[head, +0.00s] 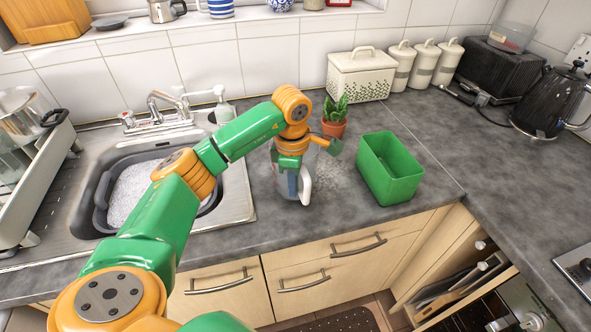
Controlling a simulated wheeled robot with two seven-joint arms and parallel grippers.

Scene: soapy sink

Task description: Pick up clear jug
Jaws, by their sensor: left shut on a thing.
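The clear jug (291,184) stands on the grey counter in the middle of the head view, right of the sink. It is see-through, with a pale handle (306,184) on its right side. My left gripper (289,163) is over the jug, pointing down, and is shut on it. The gripper and wrist hide the top of the jug, so the exact finger contact is not clear. I cannot tell whether the jug is clear of the counter. My right gripper is not in view.
A green open bin (390,168) stands right of the jug, and a potted plant (334,122) behind it. The sink holds a grey basin of suds (101,205). A white bread box (360,75), canisters (427,66) and a black kettle (551,101) stand farther back. The right counter has free room.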

